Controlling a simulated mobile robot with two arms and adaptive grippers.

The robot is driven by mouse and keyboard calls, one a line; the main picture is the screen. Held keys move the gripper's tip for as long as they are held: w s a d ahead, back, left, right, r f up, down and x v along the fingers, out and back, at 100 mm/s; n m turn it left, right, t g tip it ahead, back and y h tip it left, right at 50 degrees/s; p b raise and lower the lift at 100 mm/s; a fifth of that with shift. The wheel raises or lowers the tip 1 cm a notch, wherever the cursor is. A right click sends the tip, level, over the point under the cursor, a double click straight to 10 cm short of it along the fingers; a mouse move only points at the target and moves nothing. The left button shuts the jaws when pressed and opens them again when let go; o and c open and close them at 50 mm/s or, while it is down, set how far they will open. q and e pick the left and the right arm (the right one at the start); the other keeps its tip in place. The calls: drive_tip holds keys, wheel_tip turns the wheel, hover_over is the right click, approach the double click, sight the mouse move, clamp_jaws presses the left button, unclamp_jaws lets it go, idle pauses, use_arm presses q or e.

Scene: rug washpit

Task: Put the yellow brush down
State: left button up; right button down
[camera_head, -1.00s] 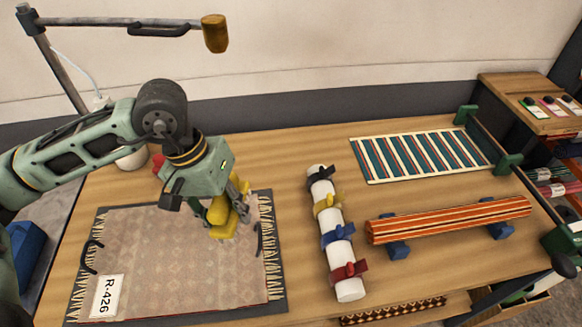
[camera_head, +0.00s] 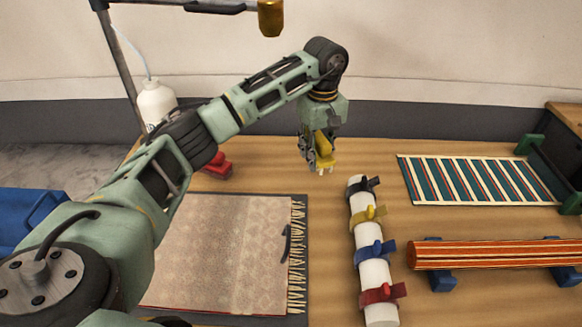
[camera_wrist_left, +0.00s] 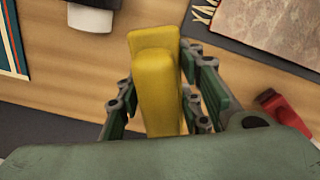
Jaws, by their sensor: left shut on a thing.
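The yellow brush (camera_head: 325,150) is held by my left gripper (camera_head: 318,158) near the back of the wooden table, to the right of the rug's far corner. In the left wrist view the yellow brush (camera_wrist_left: 157,85) sits between the two fingers of the left gripper (camera_wrist_left: 160,105), which are shut on it. In the head view, its lower end looks close to the table; I cannot tell whether it touches. My right gripper is in neither view.
A beige fringed rug (camera_head: 225,250) lies on a dark mat at left. A red object (camera_head: 217,165) sits behind it. A white roll (camera_head: 369,250) with coloured straps, a striped rug (camera_head: 480,180) and an orange striped roll (camera_head: 490,254) are to the right. Bare wood surrounds the brush.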

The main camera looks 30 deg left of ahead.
use_arm(q)
drive_tip(key=p, duration=0.1)
hover_over(291, 174)
drive_tip(key=f, duration=0.4)
drive_tip(key=shift+s+d, duration=0.1)
drive_tip(key=shift+d, duration=0.3)
drive_tip(key=shift+a+f+p, duration=0.3)
drive_tip(key=shift+a+f, duration=0.1)
drive_tip(key=shift+f, duration=0.05)
wheel_tip(291, 174, down, 3)
drive_tip(key=shift+p, duration=0.6)
drive_tip(key=shift+f, duration=0.4)
drive_tip(key=shift+f, duration=0.25)
drive_tip(key=o, duration=1.3)
drive_tip(key=shift+o, duration=0.2)
drive_tip(key=shift+r, duration=0.1)
